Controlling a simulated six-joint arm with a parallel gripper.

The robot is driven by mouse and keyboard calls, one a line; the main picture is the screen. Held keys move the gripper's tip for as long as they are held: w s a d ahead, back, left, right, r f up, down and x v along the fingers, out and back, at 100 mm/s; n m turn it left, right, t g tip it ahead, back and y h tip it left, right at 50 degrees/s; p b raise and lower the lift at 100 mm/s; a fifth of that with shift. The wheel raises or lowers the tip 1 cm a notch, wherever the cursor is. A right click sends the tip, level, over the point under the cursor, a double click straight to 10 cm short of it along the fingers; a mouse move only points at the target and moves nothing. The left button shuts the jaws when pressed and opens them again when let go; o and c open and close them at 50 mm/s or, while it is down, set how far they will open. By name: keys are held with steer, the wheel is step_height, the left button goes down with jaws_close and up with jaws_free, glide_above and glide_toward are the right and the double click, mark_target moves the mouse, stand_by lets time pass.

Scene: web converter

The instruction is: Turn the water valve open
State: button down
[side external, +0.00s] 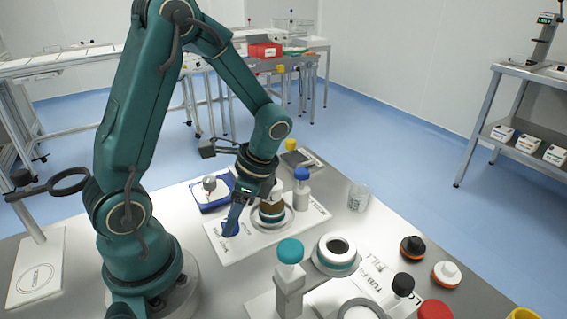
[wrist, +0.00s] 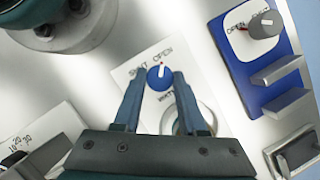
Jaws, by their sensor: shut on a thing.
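The water valve is a round blue knob (wrist: 160,77) on a white plate (wrist: 128,72) printed SHUT, OPEN and a partly hidden word that looks like WATER. Its pale mark points up in the wrist view, towards the OPEN side. My gripper (wrist: 159,74) is shut on the knob, with one dark blue finger on each side. In the side external view my gripper (side external: 230,226) reaches down to the plate (side external: 262,240) and mostly hides the knob.
A blue box with a grey dial (wrist: 265,24) stands close by. A teal-capped post (side external: 290,252) and a white ring-shaped holder (side external: 336,254) are in front. A clear beaker (side external: 358,196) stands right.

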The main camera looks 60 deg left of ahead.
stand_by(0.4)
steer(key=shift+c, duration=2.3)
jaws_free()
steer(key=shift+v, duration=2.55)
steer(key=shift+w+r, duration=0.1)
steer(key=shift+r, duration=0.05)
steer(key=s+d+r+n+t+h, duration=0.2)
steer(key=d+r+n+t, duration=0.5)
steer(key=d+r+t, duration=0.1)
steer(key=shift+s+d+t+h, duration=0.15)
steer(key=shift+d+t+h, duration=0.15)
steer(key=shift+t, duration=0.4)
